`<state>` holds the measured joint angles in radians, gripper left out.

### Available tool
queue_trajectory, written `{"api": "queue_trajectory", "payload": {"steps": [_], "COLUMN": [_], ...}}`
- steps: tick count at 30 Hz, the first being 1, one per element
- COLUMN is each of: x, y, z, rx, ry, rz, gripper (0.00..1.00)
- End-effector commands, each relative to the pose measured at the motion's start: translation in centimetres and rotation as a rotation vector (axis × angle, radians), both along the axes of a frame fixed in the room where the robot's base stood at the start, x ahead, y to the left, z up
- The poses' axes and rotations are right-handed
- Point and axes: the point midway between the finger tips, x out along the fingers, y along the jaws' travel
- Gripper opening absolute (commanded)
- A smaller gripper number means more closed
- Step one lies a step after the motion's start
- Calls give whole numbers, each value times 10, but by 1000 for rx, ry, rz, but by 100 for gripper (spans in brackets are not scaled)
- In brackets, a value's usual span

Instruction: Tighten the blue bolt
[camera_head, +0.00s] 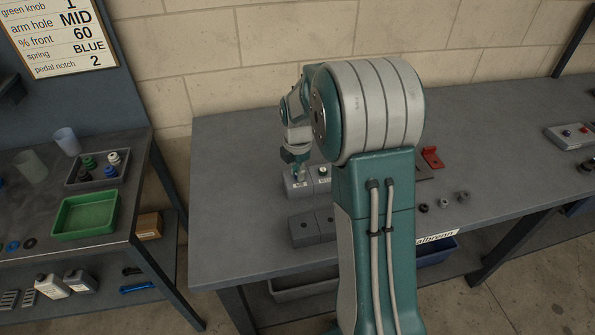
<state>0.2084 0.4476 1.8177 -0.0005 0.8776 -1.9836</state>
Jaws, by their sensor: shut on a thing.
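My gripper (296,158) points down over a grey block (297,188) on the workbench, behind and left of my arm's upper link. It is shut on a small bolt (298,173) that stands at the block's top. The bolt is tiny here and mostly covered by the fingers, so its blue colour is hard to confirm. A second grey block (321,185) with a pale fitting on top stands just to the right, partly hidden by my arm. A lower dark block (305,230) with holes lies nearer the front edge.
The grey workbench (235,170) is clear to the left of the blocks. A red part (432,157) and several small nuts (443,203) lie right of my arm. A green tray (88,215) and a grey tray of knobs (97,168) stand on the left bench.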

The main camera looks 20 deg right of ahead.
Motion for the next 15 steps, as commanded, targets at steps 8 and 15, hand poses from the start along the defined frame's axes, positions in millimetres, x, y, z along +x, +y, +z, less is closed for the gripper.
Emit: {"api": "queue_trajectory", "payload": {"steps": [8, 15], "x": [1, 1], "y": [0, 0], "z": [-1, -1], "rx": [0, 0], "ry": [-4, -4], "rz": [-291, -334], "gripper": [0, 0]}}
